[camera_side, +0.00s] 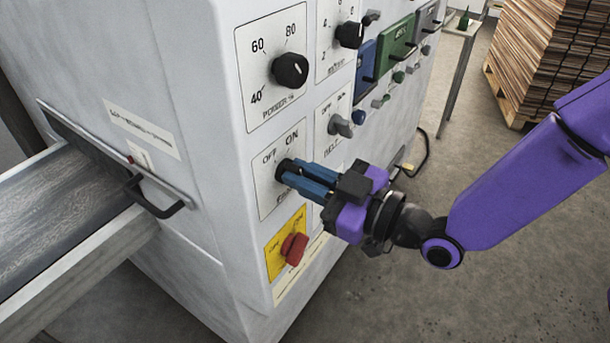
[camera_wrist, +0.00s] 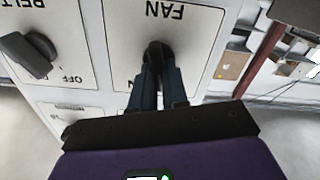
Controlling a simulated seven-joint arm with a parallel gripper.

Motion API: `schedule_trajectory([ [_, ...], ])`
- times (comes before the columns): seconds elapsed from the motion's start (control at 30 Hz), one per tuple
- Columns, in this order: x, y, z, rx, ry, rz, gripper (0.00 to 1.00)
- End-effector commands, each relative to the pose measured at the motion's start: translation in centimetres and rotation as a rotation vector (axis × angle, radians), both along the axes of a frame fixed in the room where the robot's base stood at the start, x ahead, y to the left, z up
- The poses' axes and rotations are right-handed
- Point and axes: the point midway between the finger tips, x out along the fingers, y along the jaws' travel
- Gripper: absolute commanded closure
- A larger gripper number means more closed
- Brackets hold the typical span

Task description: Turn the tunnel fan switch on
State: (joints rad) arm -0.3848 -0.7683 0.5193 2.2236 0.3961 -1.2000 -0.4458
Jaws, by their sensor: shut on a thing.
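The fan switch (camera_side: 282,166) is a black knob on a white plate marked OFF and ON, on the front of the grey-white machine. My gripper (camera_side: 288,172) is shut on it, with blue fingers reaching in from the right. In the wrist view the knob (camera_wrist: 157,50) sits between my fingertips (camera_wrist: 157,68), under an upside-down FAN label. The fingers hide most of the knob, so I cannot tell which way it points.
The belt switch (camera_side: 340,125) is just above right, and the power dial (camera_side: 290,69) is above. A red knob (camera_side: 294,248) on a yellow plate is close below. The conveyor (camera_side: 60,215) runs in at left. Stacked boards (camera_side: 550,50) stand back right.

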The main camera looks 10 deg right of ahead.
Motion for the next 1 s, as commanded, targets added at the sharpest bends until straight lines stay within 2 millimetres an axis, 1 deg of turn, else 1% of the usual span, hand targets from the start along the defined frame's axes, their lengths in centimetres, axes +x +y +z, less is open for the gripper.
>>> schedule_trajectory([
  [0.6, 0.30, -0.33, 0.04, 0.400, 0.398, 0.000, 1.00],
  [1.0, 0.40, -0.43, -0.03, 0.556, 0.554, 0.000, 1.00],
])
